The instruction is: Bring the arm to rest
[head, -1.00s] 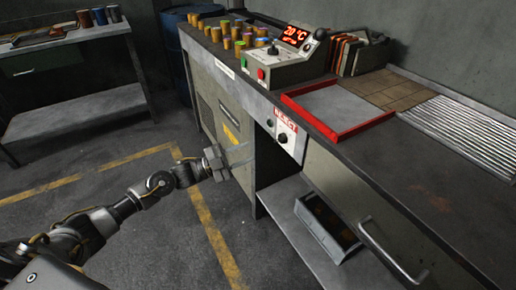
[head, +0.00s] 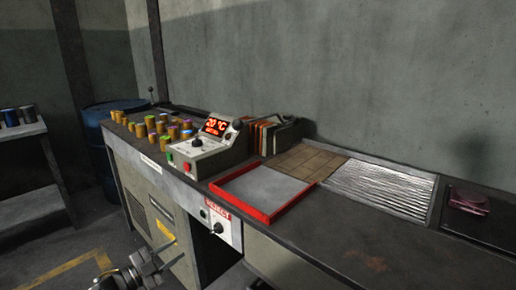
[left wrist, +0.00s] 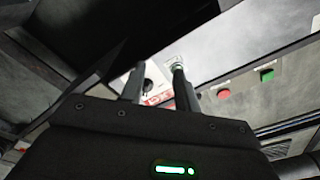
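My left gripper (head: 169,253) is at the bottom left of the head view, in front of the bench's cabinet face and below the bench top. In the left wrist view its two fingers (left wrist: 158,86) stand apart with no object between them. Behind them shows the front panel with a black knob and the partly hidden red REJECT label. The rest of my left arm is mostly below the frame. My right gripper is in neither view.
The workbench holds a control box (head: 211,145) reading 20 °C, several small cylinders (head: 151,124), a red-edged tray (head: 279,218), brown tiles (head: 309,161) and a ridged metal plate (head: 383,188). A blue drum (head: 97,150) stands behind left. Floor at lower left is clear.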

